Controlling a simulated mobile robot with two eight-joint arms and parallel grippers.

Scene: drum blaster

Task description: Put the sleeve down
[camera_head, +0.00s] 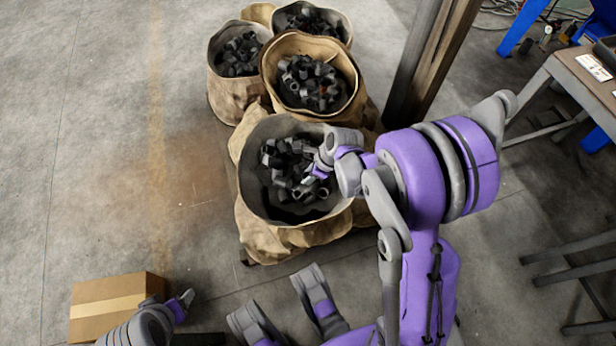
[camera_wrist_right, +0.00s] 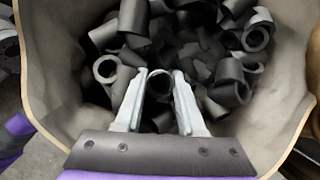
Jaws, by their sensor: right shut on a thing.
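My right gripper (camera_head: 314,175) reaches down into the front sack (camera_head: 285,236), which holds many dark grey sleeves (camera_head: 281,162). In the right wrist view its two pale fingers (camera_wrist_right: 158,100) are shut on a short dark sleeve (camera_wrist_right: 159,82), with the round open end facing the camera. Loose sleeves lie right around and behind the held one; I cannot tell if it touches them. My left gripper (camera_head: 181,304) is low at the left beside a cardboard box, and its jaws are too small to read.
More sacks of dark sleeves stand behind, at the middle (camera_head: 316,48), the left (camera_head: 224,92) and the back (camera_head: 336,16). A post (camera_head: 430,60) rises right of them. The cardboard box (camera_head: 105,298) is at lower left. The floor at left is clear.

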